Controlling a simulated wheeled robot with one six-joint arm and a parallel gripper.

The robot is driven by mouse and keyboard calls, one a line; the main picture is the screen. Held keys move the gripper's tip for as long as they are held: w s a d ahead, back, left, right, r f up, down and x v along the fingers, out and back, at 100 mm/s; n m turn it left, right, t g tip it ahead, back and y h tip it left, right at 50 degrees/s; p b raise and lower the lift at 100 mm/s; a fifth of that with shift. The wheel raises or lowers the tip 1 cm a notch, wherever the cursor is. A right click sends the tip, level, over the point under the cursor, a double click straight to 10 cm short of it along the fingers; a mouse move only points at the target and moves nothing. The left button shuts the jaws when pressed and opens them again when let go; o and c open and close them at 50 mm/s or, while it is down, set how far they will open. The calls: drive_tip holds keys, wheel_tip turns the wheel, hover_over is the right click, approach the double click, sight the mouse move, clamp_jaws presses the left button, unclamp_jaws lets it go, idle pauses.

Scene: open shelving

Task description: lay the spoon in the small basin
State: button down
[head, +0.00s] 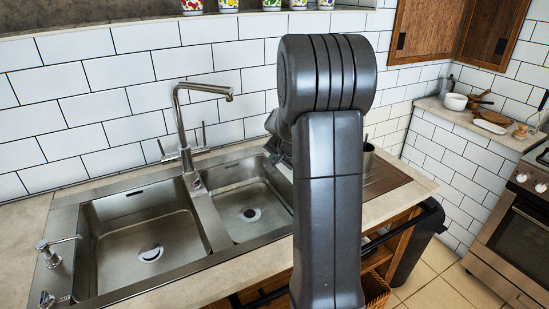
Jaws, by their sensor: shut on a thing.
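The sink has two steel basins. The small basin (246,205) is the right one, narrower than the left, with a round drain in its floor. No spoon shows in its visible part. My arm stands in front of the basin's right side and hides part of that edge. My gripper's jaws are hidden behind my arm; only a bit of my wrist shows to its left, over the basin's back right. I cannot see the spoon anywhere.
The large basin (137,232) is on the left and looks empty. A tall faucet (183,125) rises behind the divider. A metal pot (367,158) stands partly hidden on the drainboard (389,177) at right. A stove (522,220) stands far right.

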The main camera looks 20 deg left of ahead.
wheel_tip(320, 180, down, 21)
drive_tip(key=b, duration=1.7)
drive_tip(key=shift+r, duration=0.1)
drive_tip(key=c, duration=1.5)
unclamp_jaws()
drive_tip(key=shift+o, duration=0.2)
wheel_tip(320, 180, up, 10)
drive_tip(key=p, duration=0.2)
